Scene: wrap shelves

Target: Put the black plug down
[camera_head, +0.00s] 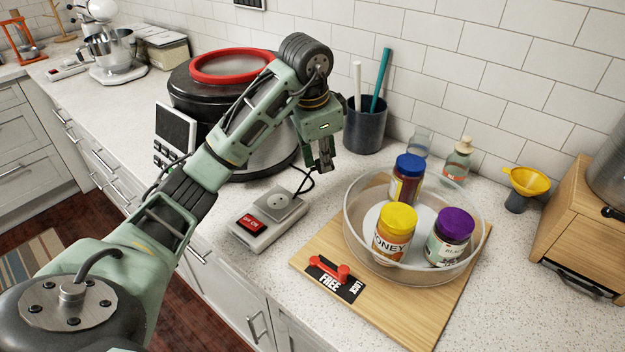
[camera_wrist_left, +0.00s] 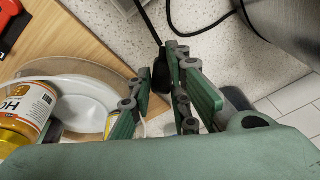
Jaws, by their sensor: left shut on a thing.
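My left gripper (camera_head: 322,168) points down above the counter, between the socket box and the glass bowl. In the left wrist view its fingers (camera_wrist_left: 160,88) are shut on the black plug (camera_wrist_left: 161,72), whose cable (camera_wrist_left: 151,24) runs away over the counter. In the head view the plug is mostly hidden by the fingers, and its black cable (camera_head: 306,183) shows beside them. I cannot tell whether the plug touches the counter. The grey socket box (camera_head: 264,228), with a red switch, stands to the left with nothing in its socket. My right gripper is not in view.
A wooden board (camera_head: 400,322) with a red lever carries a clear bowl (camera_head: 352,228) holding several jars. A black round appliance (camera_head: 185,88) stands behind my arm. A dark cup (camera_head: 364,130) with utensils is at the wall. Speckled counter (camera_head: 505,280) is free at the right.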

